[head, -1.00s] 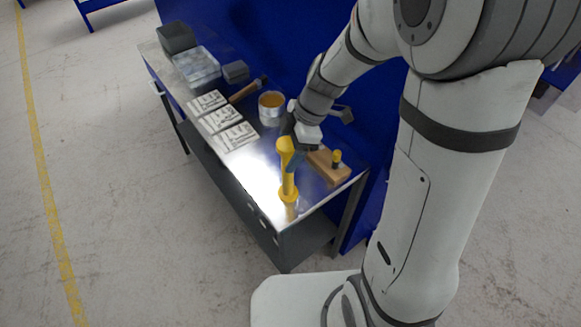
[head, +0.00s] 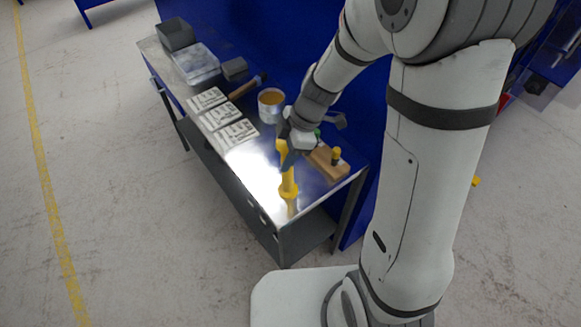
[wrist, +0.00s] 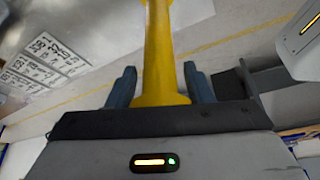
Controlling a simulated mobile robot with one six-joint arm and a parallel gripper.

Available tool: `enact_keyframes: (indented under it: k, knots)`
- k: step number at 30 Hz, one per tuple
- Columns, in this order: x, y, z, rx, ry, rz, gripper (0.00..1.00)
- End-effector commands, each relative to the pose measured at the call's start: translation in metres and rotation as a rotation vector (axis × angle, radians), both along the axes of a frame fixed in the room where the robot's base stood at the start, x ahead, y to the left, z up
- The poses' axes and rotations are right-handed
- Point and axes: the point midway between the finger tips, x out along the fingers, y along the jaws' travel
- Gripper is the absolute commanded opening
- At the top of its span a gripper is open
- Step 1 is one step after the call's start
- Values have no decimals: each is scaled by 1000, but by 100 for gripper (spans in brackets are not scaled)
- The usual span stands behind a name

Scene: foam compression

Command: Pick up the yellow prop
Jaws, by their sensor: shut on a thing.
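The yellow prop (head: 288,184) is a tall post with a wider foot, near the front end of the metal workbench (head: 262,180). It stands about upright in the head view. My gripper (head: 290,158) is at its upper part. In the wrist view the prop (wrist: 158,50) runs up between the two blue-grey fingers of my gripper (wrist: 160,88), which are shut on it. The gripper hides part of the prop's top in the head view. I cannot tell whether its foot touches the bench.
A wooden block with a yellow-topped knob (head: 328,162) lies right of the prop. A can (head: 271,103), a brush (head: 247,86), several printed cards (head: 222,119), a clear box (head: 196,63) and grey bins (head: 175,34) stand farther back. A blue panel (head: 270,45) backs the bench.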

Motion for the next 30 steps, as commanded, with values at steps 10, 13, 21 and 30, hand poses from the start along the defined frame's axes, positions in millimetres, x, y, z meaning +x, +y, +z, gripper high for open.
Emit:
enact_keyframes:
  k: [10, 13, 21, 30]
  knots:
    - [0, 0, 0, 0, -1, 1, 0]
    - [0, 0, 0, 0, -1, 1, 0]
    - [1, 1, 1, 1, -3, 1, 0]
    - [2, 1, 10, 1, -7, 1, 0]
